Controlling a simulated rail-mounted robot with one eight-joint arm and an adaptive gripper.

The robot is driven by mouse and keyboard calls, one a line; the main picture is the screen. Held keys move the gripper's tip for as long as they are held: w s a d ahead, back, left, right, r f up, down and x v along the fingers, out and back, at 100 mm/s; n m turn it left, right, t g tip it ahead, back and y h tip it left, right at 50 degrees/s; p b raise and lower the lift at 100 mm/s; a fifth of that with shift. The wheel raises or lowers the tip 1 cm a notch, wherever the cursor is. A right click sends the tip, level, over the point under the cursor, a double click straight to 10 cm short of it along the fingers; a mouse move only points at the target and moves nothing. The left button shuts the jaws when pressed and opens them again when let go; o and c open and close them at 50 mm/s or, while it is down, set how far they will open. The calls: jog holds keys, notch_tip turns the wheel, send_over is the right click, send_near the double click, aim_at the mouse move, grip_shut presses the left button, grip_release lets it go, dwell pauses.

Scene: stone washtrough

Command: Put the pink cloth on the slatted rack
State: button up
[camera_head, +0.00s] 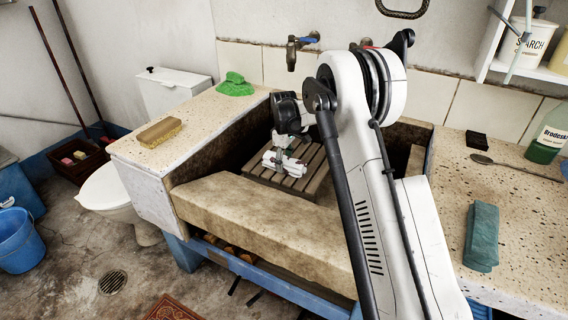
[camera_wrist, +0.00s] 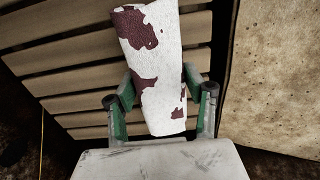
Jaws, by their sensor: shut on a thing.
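My gripper (camera_wrist: 162,85) is shut on a folded white cloth with maroon patches (camera_wrist: 160,40). No plainly pink cloth shows on the trough or counters. The slatted rack (camera_wrist: 55,60) lies below the held cloth in the wrist view. In the head view the brown slatted rack (camera_head: 313,160) sits in the stone trough, with my gripper (camera_head: 283,160) low over its left part. I cannot tell whether the cloth touches the slats.
The trough's front ledge (camera_head: 255,213) runs close to the rack. A sponge (camera_head: 160,132) and a green cloth (camera_head: 235,85) lie on the left counter. A teal folded cloth (camera_head: 482,236), a brush (camera_head: 477,140) and a green bottle (camera_head: 548,137) are on the right counter. A tap (camera_head: 294,50) is behind.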

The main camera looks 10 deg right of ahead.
aim_at(284, 158)
jog(key=shift+f, duration=0.15)
jog(key=o, duration=1.3)
jog(key=shift+c, duration=0.2)
notch_tip(284, 158, up, 12)
jog(key=p, duration=0.3)
jog(key=s+r+m+t, duration=0.3)
jog(key=s+r+m, duration=0.2)
jog(key=s+r, duration=1.45)
jog(key=s+f+m+t, duration=0.2)
jog(key=s, duration=1.1)
jog(key=s+f+m+t, duration=0.2)
jog(key=s+f+m, duration=0.1)
jog(key=s, duration=1.1)
jog(key=shift+f, duration=0.35)
